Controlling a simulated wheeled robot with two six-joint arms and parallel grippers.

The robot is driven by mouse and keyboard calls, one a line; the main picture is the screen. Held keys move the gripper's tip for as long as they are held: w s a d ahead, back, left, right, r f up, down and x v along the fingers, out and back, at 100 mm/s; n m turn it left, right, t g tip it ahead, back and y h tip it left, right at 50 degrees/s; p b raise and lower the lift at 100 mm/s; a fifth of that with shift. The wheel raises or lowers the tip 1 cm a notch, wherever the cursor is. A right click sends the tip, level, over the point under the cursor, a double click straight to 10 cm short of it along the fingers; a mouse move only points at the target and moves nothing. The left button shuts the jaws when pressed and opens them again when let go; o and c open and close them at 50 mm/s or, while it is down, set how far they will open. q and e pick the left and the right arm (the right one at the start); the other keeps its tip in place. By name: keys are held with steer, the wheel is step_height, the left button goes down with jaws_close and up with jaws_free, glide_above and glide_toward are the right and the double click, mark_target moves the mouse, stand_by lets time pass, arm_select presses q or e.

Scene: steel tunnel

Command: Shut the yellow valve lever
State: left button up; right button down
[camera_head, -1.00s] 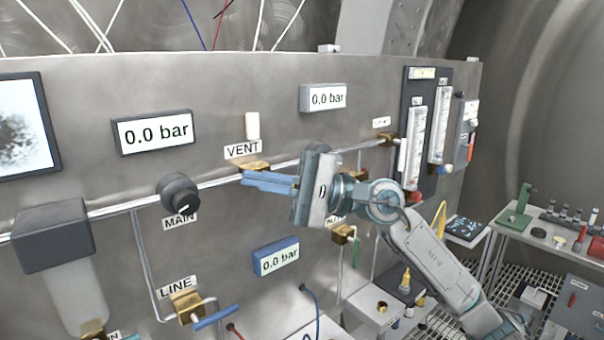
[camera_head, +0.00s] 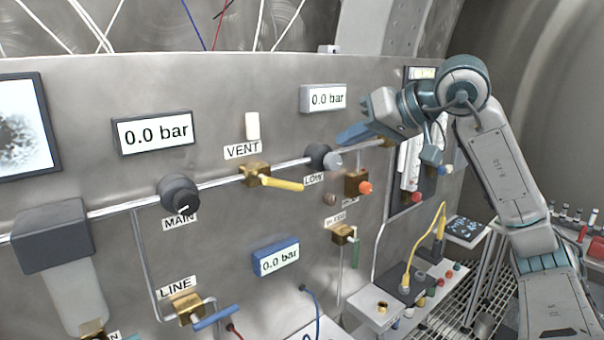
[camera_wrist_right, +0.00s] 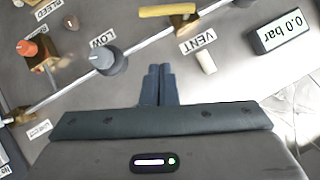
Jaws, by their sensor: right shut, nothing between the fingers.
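The yellow valve lever (camera_head: 281,184) sits on a brass valve body (camera_head: 255,173) on the pipe under the VENT label (camera_head: 243,149). The lever points right and slightly down in the head view, at an angle to the pipe. My left gripper is out of view.
Right of the lever are the LOW knob (camera_head: 322,157) and an orange-red knob (camera_head: 365,188). The black MAIN knob (camera_head: 180,194) is to its left. A blue lever (camera_head: 217,317) is at LINE.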

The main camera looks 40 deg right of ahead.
mark_target(281, 183)
steer(key=shift+w, duration=0.1)
arm_select(q)
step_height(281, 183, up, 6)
steer(key=p, duration=0.6)
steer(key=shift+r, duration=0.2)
arm_select(e)
steer(key=s+f+x, duration=0.1)
steer(key=f+x, duration=0.1)
steer(key=x, duration=1)
steer(key=shift+a+f, duration=0.35)
steer(key=shift+a, duration=0.2)
